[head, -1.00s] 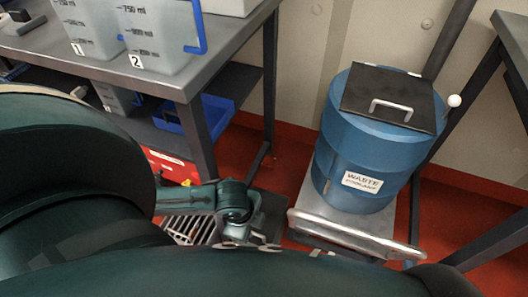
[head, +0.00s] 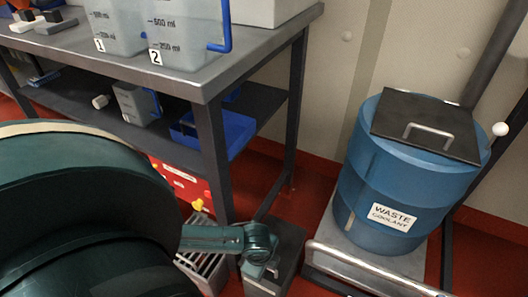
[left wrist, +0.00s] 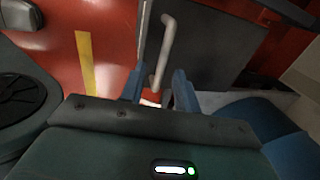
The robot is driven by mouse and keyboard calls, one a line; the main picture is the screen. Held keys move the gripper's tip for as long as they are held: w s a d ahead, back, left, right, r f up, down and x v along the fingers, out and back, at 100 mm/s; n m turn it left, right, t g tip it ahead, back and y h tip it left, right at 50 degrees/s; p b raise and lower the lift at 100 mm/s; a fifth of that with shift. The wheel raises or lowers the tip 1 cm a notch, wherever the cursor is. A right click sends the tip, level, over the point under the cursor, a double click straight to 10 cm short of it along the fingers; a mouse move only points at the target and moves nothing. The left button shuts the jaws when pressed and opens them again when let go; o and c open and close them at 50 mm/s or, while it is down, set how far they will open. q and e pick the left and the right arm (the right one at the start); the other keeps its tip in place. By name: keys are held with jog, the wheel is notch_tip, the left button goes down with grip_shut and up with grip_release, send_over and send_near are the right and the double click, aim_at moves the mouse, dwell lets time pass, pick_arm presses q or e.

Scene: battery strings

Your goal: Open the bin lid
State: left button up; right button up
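The bin is a blue drum (head: 372,178) labelled "WASTE COOLANT", upright on a low metal cart. Its flat dark lid (head: 405,112) lies shut on top, with a silver handle (head: 432,137) on it. My left gripper (left wrist: 158,80) shows two blue fingers, apart and with nothing held. A pale bar (left wrist: 167,45) in front of a dark panel runs down between and beyond the fingertips. I cannot tell whether it is the lid handle or the cart bar, or whether a finger touches it. My left fingertips are hidden in the head view. My right gripper is out of view.
A metal table (head: 170,62) with measuring jugs (head: 187,20) stands at the left, a blue tray (head: 228,130) on its lower shelf. The cart's metal bar (head: 365,268) is in front of the drum. Dark posts stand at the right. Red floor shows between table and cart.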

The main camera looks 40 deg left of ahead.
pick_arm(q)
jog(key=shift+f, duration=0.2)
grip_shut()
dwell(0.6)
